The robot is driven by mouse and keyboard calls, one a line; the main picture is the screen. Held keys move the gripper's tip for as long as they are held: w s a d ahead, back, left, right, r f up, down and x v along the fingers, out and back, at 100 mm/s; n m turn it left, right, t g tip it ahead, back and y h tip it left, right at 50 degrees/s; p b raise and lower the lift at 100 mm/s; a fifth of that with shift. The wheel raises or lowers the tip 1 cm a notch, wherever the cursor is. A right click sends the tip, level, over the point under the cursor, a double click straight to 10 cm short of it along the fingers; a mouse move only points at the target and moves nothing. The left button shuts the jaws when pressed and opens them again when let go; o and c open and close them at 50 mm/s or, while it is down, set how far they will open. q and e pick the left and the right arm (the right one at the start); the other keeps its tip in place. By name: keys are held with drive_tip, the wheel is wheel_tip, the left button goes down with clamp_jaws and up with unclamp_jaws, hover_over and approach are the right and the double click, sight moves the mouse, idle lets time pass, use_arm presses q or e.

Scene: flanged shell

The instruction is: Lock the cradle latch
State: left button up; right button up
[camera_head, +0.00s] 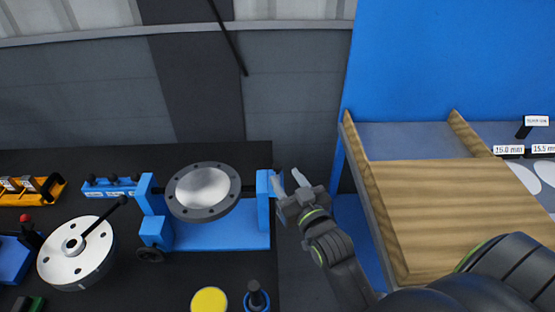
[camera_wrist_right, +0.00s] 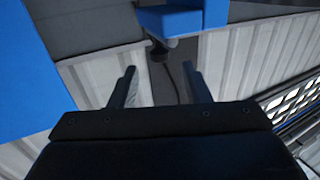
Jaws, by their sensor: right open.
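The blue cradle (camera_head: 222,237) stands on the dark bench and carries the grey flanged shell (camera_head: 203,190), tilted, between its two posts. The cradle's right post (camera_head: 264,186) has a small dark part (camera_head: 278,171) at its outer side, possibly the latch; its state cannot be told. My right gripper (camera_head: 290,182) is open and empty just right of that post. In the right wrist view, a blue block (camera_wrist_right: 170,20) with a dark knob (camera_wrist_right: 160,45) under it lies beyond the open fingers (camera_wrist_right: 159,70). My left gripper is not in view.
A white flanged disc (camera_head: 75,252) with a black handle lies left of the cradle. A yellow disc (camera_head: 209,300) and a black knob on a blue base (camera_head: 256,298) are in front. A grey wall is behind.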

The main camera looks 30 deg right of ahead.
sight(279, 169)
drive_tip(key=w, duration=0.6)
drive_tip(key=shift+d+p, duration=0.15)
drive_tip(key=shift+p, duration=0.25)
drive_tip(key=shift+s, duration=0.1)
clamp_jaws()
